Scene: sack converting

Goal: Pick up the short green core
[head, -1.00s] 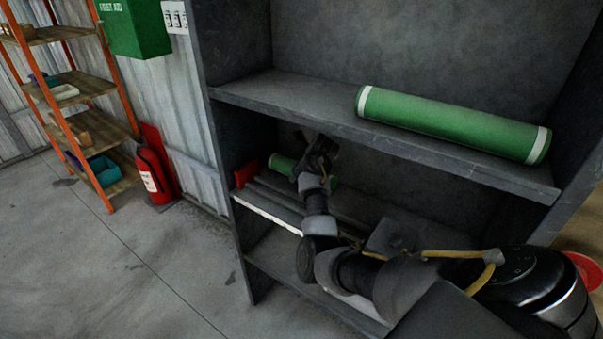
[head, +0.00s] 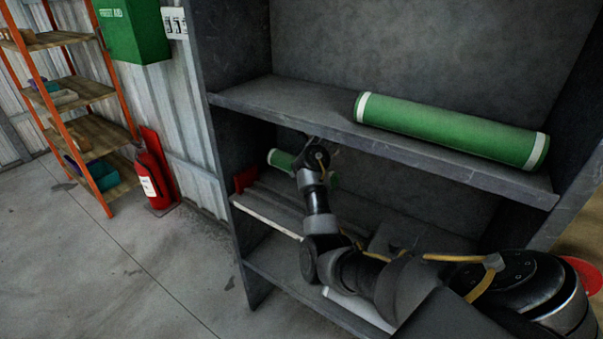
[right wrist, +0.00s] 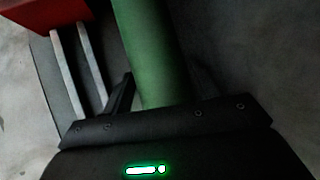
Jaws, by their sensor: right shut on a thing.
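The short green core (head: 281,160) with a pale end band is in the shelf bay under the middle shelf. My right gripper (head: 316,155) reaches in over it and hides its middle; a bit of green shows on the gripper's right. In the right wrist view the green core (right wrist: 150,45) runs up between the jaws, and the gripper (right wrist: 155,97) is shut on it. A dark finger shows along its left side. Whether the core is clear of the surface below is hard to tell. My left gripper is not in view.
A long green core (head: 450,130) with white end bands lies on the shelf above (head: 290,108). A red block (head: 245,179) and pale rails are beside the short core. A fire extinguisher (head: 150,177) and an orange rack (head: 62,105) stand left, with open floor before them.

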